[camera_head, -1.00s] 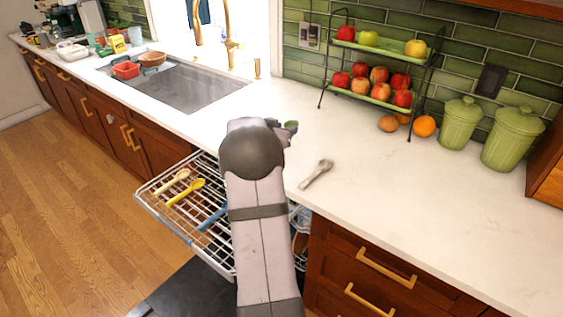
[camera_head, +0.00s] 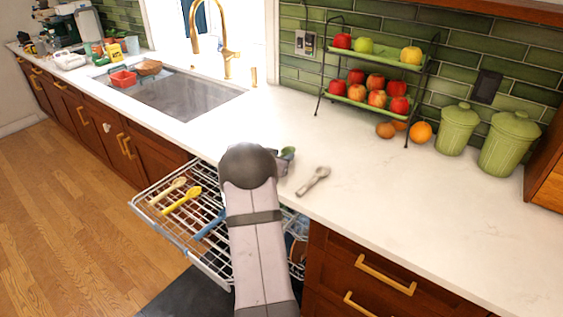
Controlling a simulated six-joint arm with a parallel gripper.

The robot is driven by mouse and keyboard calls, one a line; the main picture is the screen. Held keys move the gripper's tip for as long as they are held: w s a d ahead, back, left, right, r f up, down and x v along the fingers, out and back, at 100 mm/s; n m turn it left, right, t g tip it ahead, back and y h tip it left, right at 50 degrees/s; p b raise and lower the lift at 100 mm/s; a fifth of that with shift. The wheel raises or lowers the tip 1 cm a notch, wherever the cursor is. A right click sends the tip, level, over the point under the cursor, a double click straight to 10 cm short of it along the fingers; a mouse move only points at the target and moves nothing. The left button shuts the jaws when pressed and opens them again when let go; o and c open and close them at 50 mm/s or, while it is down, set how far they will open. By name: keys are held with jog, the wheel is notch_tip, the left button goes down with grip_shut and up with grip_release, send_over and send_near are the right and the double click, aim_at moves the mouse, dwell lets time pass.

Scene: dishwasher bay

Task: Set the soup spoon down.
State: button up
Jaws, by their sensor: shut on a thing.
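My gripper (camera_head: 282,165) is mostly hidden behind my own arm, above the counter's front edge near the pulled-out dishwasher rack. It is shut on the soup spoon (camera_head: 288,153), of which only a rounded green end shows beside the gripper. The rest of this spoon is hidden. I cannot tell whether it touches the counter (camera_head: 380,222).
The dishwasher rack (camera_head: 150,205) holds a pale spoon (camera_head: 167,190), a yellow spoon (camera_head: 182,199) and a blue utensil (camera_head: 210,222). A fruit stand (camera_head: 378,107) and green canisters (camera_head: 508,143) stand at the back right. The counter right of the grey spoon is clear.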

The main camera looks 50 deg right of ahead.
notch_tip(320, 180, down, 2)
jog(key=shift+f, duration=0.1)
jog(key=shift+f, duration=0.3)
jog(key=shift+s+a+f, duration=0.1)
jog(key=shift+a+f, duration=0.05)
jog(key=shift+f, duration=0.2)
jog(key=o, duration=1)
jog(key=shift+f, duration=0.25)
jog(key=shift+o, duration=0.2)
jog(key=shift+s, duration=0.1)
jog(key=shift+r, duration=0.55)
jog(key=v, duration=0.8)
jog(key=b+v, duration=0.1)
jog(key=v, duration=0.3)
jog(key=shift+r, duration=0.35)
